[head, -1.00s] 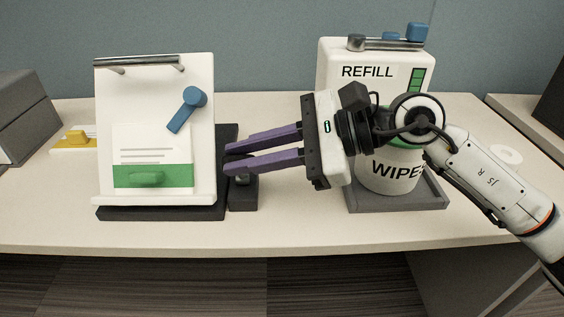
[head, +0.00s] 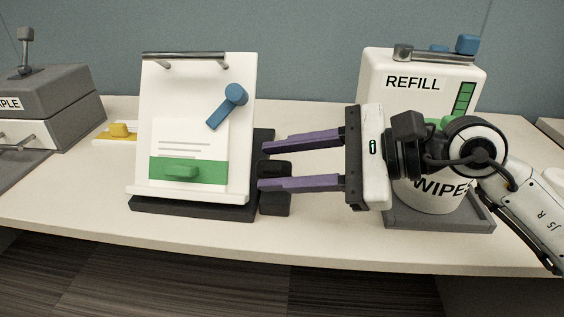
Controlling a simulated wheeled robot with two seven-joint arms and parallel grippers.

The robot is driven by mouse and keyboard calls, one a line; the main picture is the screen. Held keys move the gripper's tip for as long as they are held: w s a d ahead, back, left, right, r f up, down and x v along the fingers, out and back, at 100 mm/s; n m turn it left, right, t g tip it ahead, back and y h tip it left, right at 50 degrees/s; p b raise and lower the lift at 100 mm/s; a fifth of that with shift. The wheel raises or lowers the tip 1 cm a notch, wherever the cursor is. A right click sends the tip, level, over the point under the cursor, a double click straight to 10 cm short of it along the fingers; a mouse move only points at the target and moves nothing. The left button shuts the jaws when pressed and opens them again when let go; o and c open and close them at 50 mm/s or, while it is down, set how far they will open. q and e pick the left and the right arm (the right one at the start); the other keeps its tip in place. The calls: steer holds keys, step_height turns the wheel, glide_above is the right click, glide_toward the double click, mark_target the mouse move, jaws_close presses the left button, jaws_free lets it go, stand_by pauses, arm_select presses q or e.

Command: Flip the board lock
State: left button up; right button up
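A white board (head: 200,105) leans upright on a black base (head: 190,207). It has a metal clip bar at its top, a blue lever (head: 227,105) at its upper right, slanting down to the left, and a sheet with a green band. A small black block (head: 276,200) stands by the board's right edge; I cannot tell if it is the lock. My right gripper (head: 262,166) has purple fingers pointing left, spread apart. A dark part of the block shows between the fingertips; contact is unclear. My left gripper is not in view.
A white REFILL box (head: 420,75) and a WIPES tub (head: 432,195) on a grey tray (head: 440,218) stand behind and below my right arm. A yellow-handled item (head: 119,131) and grey drawer box (head: 50,95) are at left. The desk's front strip is clear.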

steer(key=shift+d+r, duration=0.1)
steer(key=shift+d, duration=0.1)
steer(key=v, duration=1)
steer(key=shift+s+a, duration=0.1)
steer(key=shift+s, duration=0.05)
